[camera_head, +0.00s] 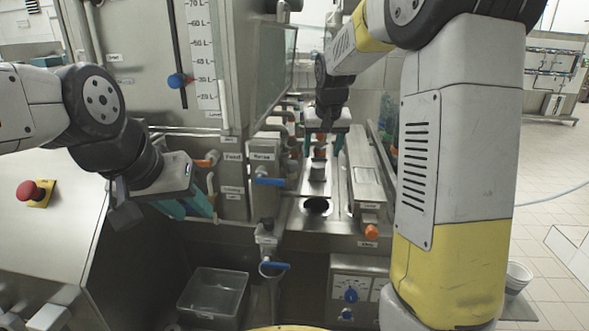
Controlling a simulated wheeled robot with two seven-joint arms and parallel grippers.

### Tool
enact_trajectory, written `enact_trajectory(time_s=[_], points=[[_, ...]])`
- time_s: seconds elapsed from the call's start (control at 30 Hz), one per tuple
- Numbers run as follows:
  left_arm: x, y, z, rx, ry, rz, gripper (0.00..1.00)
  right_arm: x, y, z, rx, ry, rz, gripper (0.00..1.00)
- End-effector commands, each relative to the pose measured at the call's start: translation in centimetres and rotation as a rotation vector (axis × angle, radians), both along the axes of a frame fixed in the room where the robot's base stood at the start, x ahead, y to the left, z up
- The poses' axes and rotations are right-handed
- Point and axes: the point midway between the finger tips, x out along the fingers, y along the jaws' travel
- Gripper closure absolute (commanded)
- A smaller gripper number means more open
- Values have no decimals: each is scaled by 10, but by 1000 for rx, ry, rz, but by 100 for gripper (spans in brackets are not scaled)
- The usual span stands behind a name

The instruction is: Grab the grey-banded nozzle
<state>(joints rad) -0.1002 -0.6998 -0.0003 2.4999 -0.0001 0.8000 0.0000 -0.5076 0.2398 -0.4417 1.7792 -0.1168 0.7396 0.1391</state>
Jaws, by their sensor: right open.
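My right gripper (323,143) reaches down at the filler in the centre, with its teal fingers apart. A small nozzle with an orange part and a grey band (319,153) shows between and just below the fingers. It stands upright over the steel filling channel. I cannot tell whether the fingers touch it. My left gripper (187,209) hangs at the left in front of the machine, its teal fingers pointing down and right. Whether it is open or shut is unclear.
A steel block with an orange knob (371,232) stands right of the channel. Blue-handled valves (272,181) are to its left. A round hole (316,206) lies in front. A clear bin (214,292) sits below. A red emergency button (30,191) is at the far left.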

Motion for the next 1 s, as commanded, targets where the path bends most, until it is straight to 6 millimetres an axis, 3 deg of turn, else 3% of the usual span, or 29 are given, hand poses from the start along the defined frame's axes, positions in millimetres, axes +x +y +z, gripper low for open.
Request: enact_trajectory(time_s=[0.6, 0.93, 1.0], points=[[0, 0, 0, 0, 0, 0, 64, 32, -1, -67, -9, 2, -2, 35], [0, 0, 0, 0, 0, 0, 64, 36, 0, -73, -8, 0, 0, 35], [0, 0, 0, 0, 0, 0, 64, 36, 0, -73, -8, 0, 0, 49]])
